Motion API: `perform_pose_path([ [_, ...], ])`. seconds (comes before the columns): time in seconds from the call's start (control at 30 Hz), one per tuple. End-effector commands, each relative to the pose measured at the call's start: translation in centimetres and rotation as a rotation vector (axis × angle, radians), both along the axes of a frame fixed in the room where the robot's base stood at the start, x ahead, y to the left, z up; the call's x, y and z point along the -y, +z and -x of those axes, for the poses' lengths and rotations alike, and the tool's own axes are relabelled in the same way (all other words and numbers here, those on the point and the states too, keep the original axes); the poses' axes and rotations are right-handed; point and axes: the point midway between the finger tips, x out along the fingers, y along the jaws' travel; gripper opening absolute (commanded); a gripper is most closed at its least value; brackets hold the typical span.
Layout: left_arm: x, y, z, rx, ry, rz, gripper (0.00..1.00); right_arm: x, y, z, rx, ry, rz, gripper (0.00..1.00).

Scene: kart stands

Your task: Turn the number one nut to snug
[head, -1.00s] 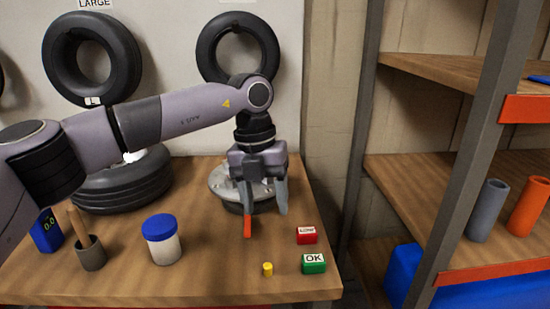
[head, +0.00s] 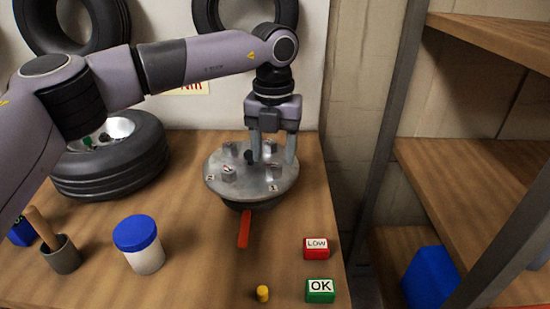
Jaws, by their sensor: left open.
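A round metal hub plate (head: 222,188) sits on the wooden bench with several nuts standing on its top and small number labels beside them. A red bar (head: 244,230) sticks out from under the plate's front. My right gripper is out of view.
A red LOW block (head: 316,248), a green OK block (head: 320,290) and a yellow peg (head: 262,293) stand at front right. A blue-capped jar (head: 144,255), a grey cup (head: 62,255) and a tyre (head: 110,178) are at left. Shelving (head: 490,195) stands right.

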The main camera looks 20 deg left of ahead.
Motion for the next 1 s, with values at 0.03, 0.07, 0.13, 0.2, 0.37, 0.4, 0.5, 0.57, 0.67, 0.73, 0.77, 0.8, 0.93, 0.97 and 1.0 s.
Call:
perform_pose_path([
  [0.03, 0.0, -0.8, 0.1, -0.003, -0.001, -0.001, 0.57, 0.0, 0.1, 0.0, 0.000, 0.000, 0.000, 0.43],
  [0.07, 0.0, -1.2, 0.1, -0.002, 0.000, -0.001, 0.57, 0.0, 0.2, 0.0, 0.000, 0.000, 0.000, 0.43],
  [0.13, 0.0, -2.0, 0.0, -0.001, 0.000, -0.001, 0.57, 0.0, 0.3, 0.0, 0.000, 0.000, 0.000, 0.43],
  [0.2, 0.0, -2.6, 0.0, -0.001, 0.001, 0.000, 0.57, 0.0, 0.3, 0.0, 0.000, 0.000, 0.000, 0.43],
  [0.37, 0.0, -3.1, 0.0, 0.000, 0.000, 0.001, 0.57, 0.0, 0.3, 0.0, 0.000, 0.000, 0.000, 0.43],
  [0.4, 0.0, -3.1, 0.0, 0.001, 0.000, 0.001, 0.57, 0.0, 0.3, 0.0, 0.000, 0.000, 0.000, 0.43],
  [0.5, 0.0, -3.1, 0.0, 0.000, 0.000, 0.001, 0.57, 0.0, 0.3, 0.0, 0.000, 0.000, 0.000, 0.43],
  [0.57, 0.0, -3.1, 0.0, 0.000, 0.000, 0.001, 0.51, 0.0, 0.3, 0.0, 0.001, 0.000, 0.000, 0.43],
  [0.67, 0.0, -3.1, 0.0, 0.000, 0.000, 0.001, 0.18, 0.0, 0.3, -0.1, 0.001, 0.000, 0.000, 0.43],
  [0.73, 0.0, -3.1, 0.0, 0.000, 0.000, 0.001, 0.01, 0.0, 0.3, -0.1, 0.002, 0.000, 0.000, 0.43],
  [0.77, 0.0, -3.1, 0.0, 0.000, 0.000, 0.001, 0.01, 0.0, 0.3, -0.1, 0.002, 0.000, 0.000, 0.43],
  [0.8, 0.0, -3.1, 0.0, 0.000, 0.000, 0.001, 0.01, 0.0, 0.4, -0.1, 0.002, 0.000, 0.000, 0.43],
  [0.93, 0.0, -3.1, 0.0, 0.000, -0.007, 0.000, 0.01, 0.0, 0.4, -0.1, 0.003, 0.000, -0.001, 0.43],
  [0.97, 0.0, -3.1, 0.0, 0.000, -0.012, 0.001, 0.01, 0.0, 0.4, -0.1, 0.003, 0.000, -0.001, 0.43],
  [1.0, 0.0, -3.1, 0.0, 0.000, -0.019, 0.001, 0.01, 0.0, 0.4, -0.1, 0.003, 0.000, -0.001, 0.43],
])
